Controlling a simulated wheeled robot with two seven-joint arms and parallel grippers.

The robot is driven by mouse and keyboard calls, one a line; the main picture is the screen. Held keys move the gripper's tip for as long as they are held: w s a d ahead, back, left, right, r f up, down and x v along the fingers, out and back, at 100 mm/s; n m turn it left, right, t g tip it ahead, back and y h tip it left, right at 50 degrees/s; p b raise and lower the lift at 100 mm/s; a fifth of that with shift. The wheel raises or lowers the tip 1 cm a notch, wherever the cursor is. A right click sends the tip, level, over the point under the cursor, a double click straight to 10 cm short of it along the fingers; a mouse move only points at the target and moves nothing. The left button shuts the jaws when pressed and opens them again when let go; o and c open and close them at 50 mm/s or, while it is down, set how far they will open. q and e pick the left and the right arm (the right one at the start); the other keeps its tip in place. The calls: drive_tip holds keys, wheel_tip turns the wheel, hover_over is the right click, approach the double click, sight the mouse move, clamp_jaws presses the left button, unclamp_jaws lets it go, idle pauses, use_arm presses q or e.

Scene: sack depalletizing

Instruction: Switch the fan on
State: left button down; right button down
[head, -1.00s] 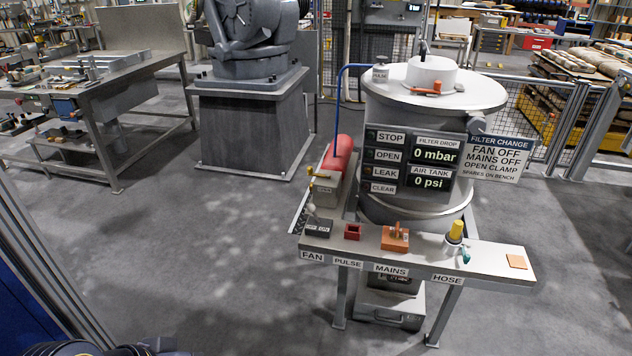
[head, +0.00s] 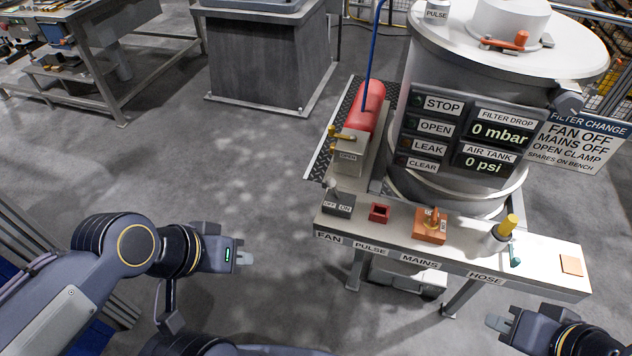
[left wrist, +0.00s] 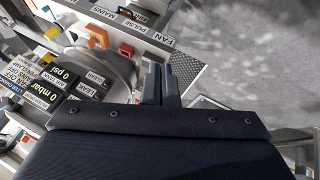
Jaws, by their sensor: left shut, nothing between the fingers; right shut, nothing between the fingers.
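The fan switch (head: 338,205) is a dark box marked OFF and ON at the left end of the bench, behind the FAN label (head: 329,238). Its small pale-tipped lever seems to stand on the OFF side. My left gripper (head: 245,258) is shut and empty, in the air left of and nearer than the switch, apart from it. In the left wrist view its shut fingers (left wrist: 158,72) point towards the bench's FAN end, and I cannot make out the switch clearly there. My right gripper (head: 492,321) is shut and empty at the lower right, nearer than the bench.
Beside the switch stand a red pulse block (head: 379,213), an orange mains switch (head: 430,228) and a yellow-topped hose fitting (head: 506,228). The display panel (head: 470,140) and filter drum (head: 440,65) rise behind the bench. Open floor (head: 230,170) lies to the left.

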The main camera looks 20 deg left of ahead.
use_arm(q)
drive_tip(key=w+d+f+n+g+h+b, duration=0.35)
drive_tip(key=w+f+h+b, duration=0.7)
drive_tip(key=b, duration=0.75)
drive_tip(key=w+a+f+n+t+h+b, duration=0.1)
drive_tip(key=w+a+f+n+t+b, duration=0.1)
drive_tip(key=w+a+f+t+b, duration=0.3)
drive_tip(key=w+a+f+n+t+h+b, duration=0.2)
drive_tip(key=w+a+f+t+b, duration=0.4)
drive_tip(key=w, duration=0.8)
wheel_tip(320, 180, down, 4)
drive_tip(key=shift+a+r+n+b, duration=0.2)
drive_tip(key=shift+a+n+b, duration=0.3)
drive_tip(key=shift+b, duration=0.2)
drive_tip(key=shift+w+d, duration=0.1)
drive_tip(key=b, duration=0.3)
approach(334, 189)
drive_tip(key=w+d+r, duration=0.2)
drive_tip(key=w+r, duration=0.1)
drive_tip(key=w, duration=0.2)
drive_tip(key=shift+w+d+r, duration=0.15)
